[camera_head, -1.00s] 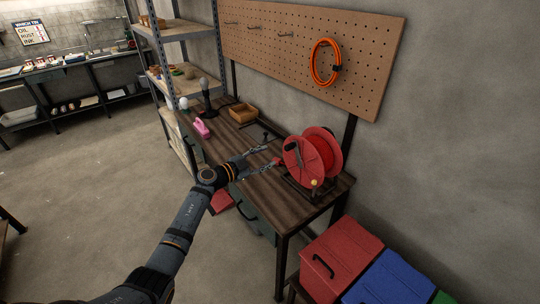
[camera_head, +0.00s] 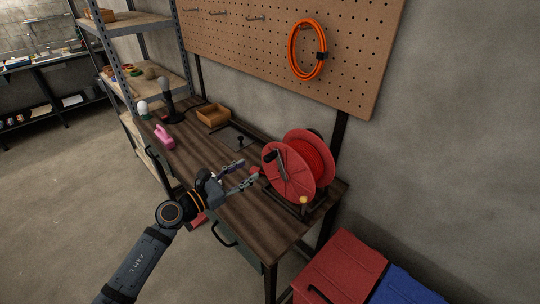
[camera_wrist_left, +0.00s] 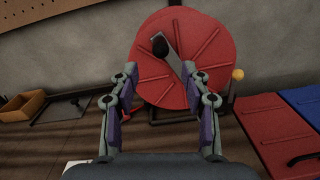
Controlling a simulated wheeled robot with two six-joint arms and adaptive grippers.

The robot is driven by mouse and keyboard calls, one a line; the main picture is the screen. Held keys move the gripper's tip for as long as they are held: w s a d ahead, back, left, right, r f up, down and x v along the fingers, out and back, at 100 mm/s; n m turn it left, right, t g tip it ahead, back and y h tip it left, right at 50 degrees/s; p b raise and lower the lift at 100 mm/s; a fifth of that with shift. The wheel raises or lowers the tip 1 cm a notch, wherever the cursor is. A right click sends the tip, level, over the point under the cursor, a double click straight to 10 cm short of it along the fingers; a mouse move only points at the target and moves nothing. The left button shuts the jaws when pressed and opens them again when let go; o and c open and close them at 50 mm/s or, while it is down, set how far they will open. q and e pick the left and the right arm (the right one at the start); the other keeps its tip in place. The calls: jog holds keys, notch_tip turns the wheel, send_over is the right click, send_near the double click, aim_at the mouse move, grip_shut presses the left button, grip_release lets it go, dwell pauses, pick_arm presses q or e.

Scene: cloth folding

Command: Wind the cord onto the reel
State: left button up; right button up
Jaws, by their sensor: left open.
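The red reel (camera_head: 287,178) stands on a dark frame at the right end of the wooden workbench, with red cord (camera_head: 318,158) wound between its discs. Its crank (camera_head: 278,160) is a grey metal arm on the near disc; in the left wrist view the crank's black knob (camera_wrist_left: 159,46) shows at the arm's upper end. My left gripper (camera_head: 248,176) is open and empty, just left of the reel. In the left wrist view its fingers (camera_wrist_left: 161,100) stand apart before the red disc (camera_wrist_left: 203,40), the knob above and between them. My right gripper is out of view.
A pink object (camera_head: 164,136), a lamp (camera_head: 168,98) and a wooden tray (camera_head: 212,115) are on the bench's left part. An orange coil (camera_head: 294,50) hangs on the pegboard (camera_head: 365,50). Red (camera_head: 335,268) and blue (camera_head: 400,288) boxes stand right of the bench.

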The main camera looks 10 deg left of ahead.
aim_at(267, 155)
pick_arm(q)
jog(key=p+x, duration=0.3)
jog(key=x, duration=0.6)
jog(key=shift+r, duration=0.1)
jog(key=shift+w+d, duration=0.4)
jog(key=c, duration=0.4)
grip_shut()
